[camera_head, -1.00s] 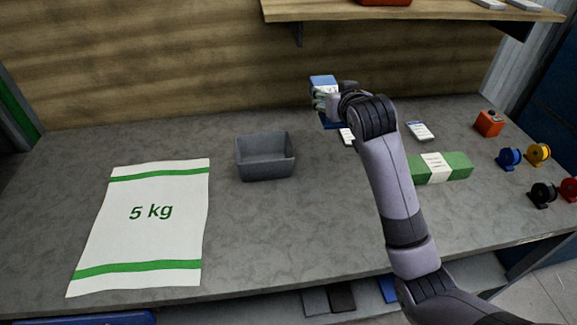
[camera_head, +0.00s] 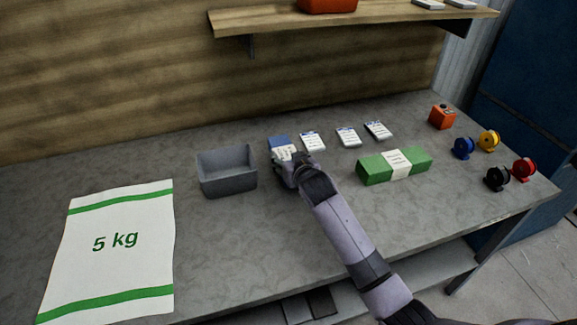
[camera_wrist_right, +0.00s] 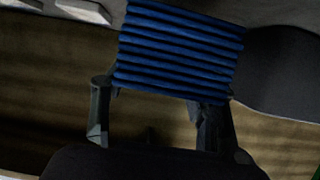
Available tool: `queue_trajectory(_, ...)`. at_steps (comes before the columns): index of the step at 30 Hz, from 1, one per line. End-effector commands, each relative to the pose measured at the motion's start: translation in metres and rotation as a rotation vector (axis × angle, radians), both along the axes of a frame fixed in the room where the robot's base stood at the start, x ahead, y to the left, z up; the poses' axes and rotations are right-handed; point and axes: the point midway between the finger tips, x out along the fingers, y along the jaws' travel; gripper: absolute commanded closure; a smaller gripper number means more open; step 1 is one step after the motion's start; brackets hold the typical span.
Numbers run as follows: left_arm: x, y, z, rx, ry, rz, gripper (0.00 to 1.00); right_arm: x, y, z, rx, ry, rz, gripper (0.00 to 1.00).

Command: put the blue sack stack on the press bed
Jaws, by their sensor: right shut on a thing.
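The blue sack stack (camera_head: 279,142) shows in the head view above the grey table, just right of a grey bin. It also fills the upper middle of the right wrist view (camera_wrist_right: 180,50) as dark blue folded layers. My right gripper (camera_head: 285,155) is shut on it, with a finger at either side in the wrist view. The gripper and arm hide part of the stack in the head view. I cannot tell whether the stack touches the table. I cannot make out a press bed in these views. My left gripper is not in view.
The grey bin (camera_head: 227,181) stands left of the gripper, and a white 5 kg sack (camera_head: 116,243) lies further left. Several white cards lie behind. A green banded stack (camera_head: 375,171), spools and an orange box (camera_head: 442,117) are right. A wooden shelf (camera_head: 350,24) overhangs the back.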

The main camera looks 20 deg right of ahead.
Motion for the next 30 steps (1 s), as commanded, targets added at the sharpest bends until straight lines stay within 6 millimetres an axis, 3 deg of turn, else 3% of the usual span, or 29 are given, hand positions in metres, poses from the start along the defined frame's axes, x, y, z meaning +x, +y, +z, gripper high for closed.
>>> queue_trajectory(3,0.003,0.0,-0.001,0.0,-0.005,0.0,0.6,0.0,0.0,-0.019,0.001,0.001,0.0,0.83)
queue_trajectory(6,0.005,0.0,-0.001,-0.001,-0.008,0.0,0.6,0.0,0.0,-0.026,0.0,-0.001,0.001,0.83)
queue_trajectory(18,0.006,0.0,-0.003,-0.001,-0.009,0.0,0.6,0.0,0.0,-0.032,0.001,-0.001,0.001,0.83)
queue_trajectory(19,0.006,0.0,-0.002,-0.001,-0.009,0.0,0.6,0.0,0.0,-0.032,0.0,0.002,0.0,0.44)
queue_trajectory(27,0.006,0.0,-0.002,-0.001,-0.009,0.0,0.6,0.0,0.0,-0.032,0.0,0.002,0.0,0.26)
queue_trajectory(30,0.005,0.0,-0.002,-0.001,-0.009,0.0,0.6,0.0,0.0,-0.031,0.0,0.002,0.0,0.26)
